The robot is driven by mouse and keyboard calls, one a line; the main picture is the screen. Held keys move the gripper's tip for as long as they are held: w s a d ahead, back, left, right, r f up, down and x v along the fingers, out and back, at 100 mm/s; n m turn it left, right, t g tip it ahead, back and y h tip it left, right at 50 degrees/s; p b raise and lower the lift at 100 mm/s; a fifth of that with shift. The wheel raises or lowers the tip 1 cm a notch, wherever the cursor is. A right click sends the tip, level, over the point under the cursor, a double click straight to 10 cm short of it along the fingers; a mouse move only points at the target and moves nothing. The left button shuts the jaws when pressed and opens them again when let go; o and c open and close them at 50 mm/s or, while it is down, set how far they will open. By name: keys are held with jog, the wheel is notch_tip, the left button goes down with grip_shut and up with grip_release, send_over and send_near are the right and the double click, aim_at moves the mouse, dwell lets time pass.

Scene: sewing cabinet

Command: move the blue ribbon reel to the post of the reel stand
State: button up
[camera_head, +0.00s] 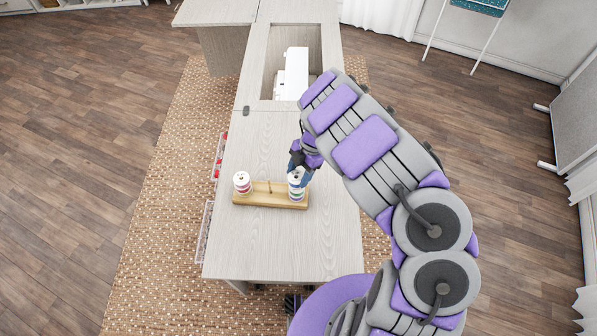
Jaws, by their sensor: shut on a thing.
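The wooden reel stand (258,201) lies across the pale cabinet top. A bare post (270,187) stands near its middle. A white reel stack with a reddish band (242,184) sits at its left end. At its right end is another stack with a white top (295,176) and coloured bands below. My gripper (299,172) is down at this right stack, shut on a reel there, which I take for the blue ribbon reel. The fingers and a dark blue patch overlap, so the held reel's edges are unclear, as is whether it touches the stack.
The white sewing machine (294,74) sits in a recess of the cabinet top (265,245) at the back. Clear bins with red items (218,158) hang along the left edge. The top in front of the stand is bare.

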jog(key=shift+f+b, duration=0.4)
jog(key=shift+f, duration=0.65)
jog(key=o, duration=1.1)
jog(key=p+v, duration=0.2)
jog(key=v, duration=1.5)
jog(key=shift+w+r, duration=0.15)
jog(key=shift+w, duration=0.05)
